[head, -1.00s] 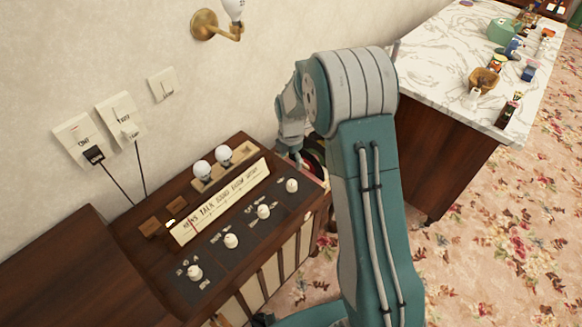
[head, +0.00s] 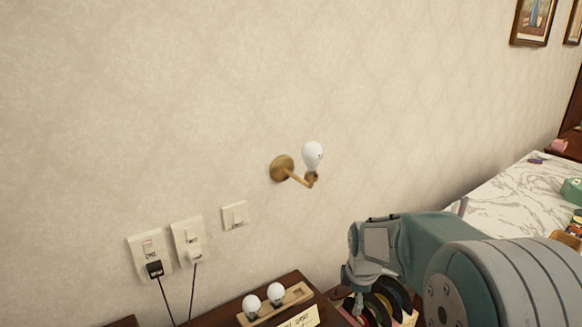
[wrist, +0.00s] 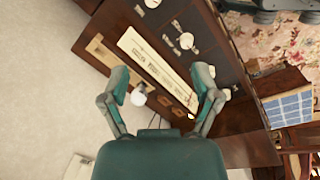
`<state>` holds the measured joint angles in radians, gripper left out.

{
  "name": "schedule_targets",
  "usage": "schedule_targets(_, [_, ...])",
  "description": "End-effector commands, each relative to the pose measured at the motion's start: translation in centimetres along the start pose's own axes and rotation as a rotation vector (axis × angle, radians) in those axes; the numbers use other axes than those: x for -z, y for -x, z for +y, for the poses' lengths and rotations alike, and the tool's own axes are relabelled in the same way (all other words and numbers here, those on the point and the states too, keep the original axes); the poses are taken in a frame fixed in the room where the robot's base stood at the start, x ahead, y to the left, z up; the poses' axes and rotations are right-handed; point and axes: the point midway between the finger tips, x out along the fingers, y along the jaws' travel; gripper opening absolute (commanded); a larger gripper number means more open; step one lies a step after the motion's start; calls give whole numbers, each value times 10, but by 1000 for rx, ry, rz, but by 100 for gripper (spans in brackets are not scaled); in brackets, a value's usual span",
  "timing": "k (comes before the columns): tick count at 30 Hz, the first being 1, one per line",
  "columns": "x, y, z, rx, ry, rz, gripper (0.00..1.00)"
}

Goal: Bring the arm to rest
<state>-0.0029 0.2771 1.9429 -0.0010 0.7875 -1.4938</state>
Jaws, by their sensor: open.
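One white bulb (wrist: 138,97) shows beside the left finger. My gripper appears apart from the cabinet.
Two bulbs (head: 263,301) sit in a wooden holder. A brass wall lamp (head: 283,168) carries another bulb (head: 313,155). Plugs and switches (head: 188,242) are on the wall at left. A marble-topped counter (head: 505,200) with small objects stands at right.

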Motion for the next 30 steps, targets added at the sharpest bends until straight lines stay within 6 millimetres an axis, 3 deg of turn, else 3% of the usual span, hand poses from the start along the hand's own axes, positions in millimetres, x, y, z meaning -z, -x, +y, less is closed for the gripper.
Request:
schedule_targets(1, [-1,19,-8,-23,-68,3,80])
schedule_targets(6, [-4,67,-40,-84,-328,21,80])
schedule_targets(15, [-9,129,-108,-179,-784,91,80])
schedule_targets(22, [-13,156,-165,-237,-1130,178,80])
schedule_targets(30, [-17,164,-213,-267,-1438,275,80])
